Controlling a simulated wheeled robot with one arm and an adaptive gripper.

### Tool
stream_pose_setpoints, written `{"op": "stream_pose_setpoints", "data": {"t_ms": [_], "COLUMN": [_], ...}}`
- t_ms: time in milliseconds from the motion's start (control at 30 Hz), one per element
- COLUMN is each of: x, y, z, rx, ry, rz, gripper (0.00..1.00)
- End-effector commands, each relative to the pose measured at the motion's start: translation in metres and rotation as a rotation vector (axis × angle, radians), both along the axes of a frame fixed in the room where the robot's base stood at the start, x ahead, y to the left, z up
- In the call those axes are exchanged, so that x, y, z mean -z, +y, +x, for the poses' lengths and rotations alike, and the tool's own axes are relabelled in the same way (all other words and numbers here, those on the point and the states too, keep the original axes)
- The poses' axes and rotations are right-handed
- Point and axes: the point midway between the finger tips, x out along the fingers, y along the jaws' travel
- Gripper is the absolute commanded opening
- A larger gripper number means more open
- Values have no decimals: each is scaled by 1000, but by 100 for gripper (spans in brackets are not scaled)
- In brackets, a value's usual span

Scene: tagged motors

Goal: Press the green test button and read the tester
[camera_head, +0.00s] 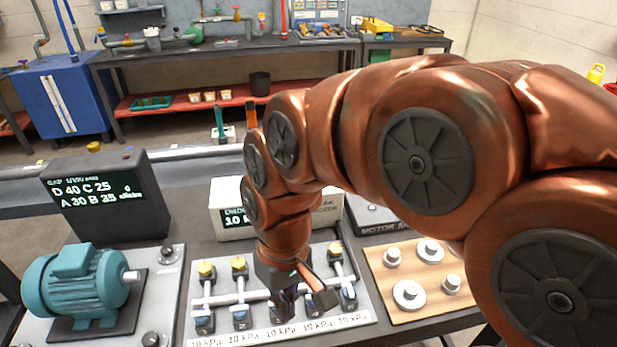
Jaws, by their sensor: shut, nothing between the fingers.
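A white box (229,193) stands behind the valve panel, with a dark display (236,217) whose text is cut off by my arm after "10". A black box (105,200) at left has a lit display reading about "D 40 C 25" and "A 30 B 35"; its small heading is hard to read. I cannot make out a green test button; my arm hides the middle of the white box. My gripper (303,298) is shut and empty, pointing down over the valve panel (222,291). I cannot tell whether it touches anything there.
A teal motor (75,285) sits on a plate at left. The valve panel has several knobs and "10 kPa" labels (277,332). A wooden board (426,258) with metal discs lies at right. Shelves and a blue cabinet (62,100) stand behind.

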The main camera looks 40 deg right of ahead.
Motion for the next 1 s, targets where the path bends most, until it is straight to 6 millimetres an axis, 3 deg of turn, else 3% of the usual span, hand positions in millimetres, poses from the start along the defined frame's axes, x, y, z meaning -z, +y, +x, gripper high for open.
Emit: {"op": "stream_pose_setpoints", "data": {"t_ms": [167, 367, 567, 700, 800, 1000], "x": [-29, -56, -78, -84, -86, -82], "y": [1, -26, -90, -154, -199, -258], "z": [72, 149, 218, 253, 267, 276], "rx": [-33, -29, 25, 88, 134, 192], "ry": [-85, -215, -377, -493, -567, -651], "rz": [152, 299, 407, 450, 457, 453], "gripper": [0, 0, 0, 0, 0, 0]}}
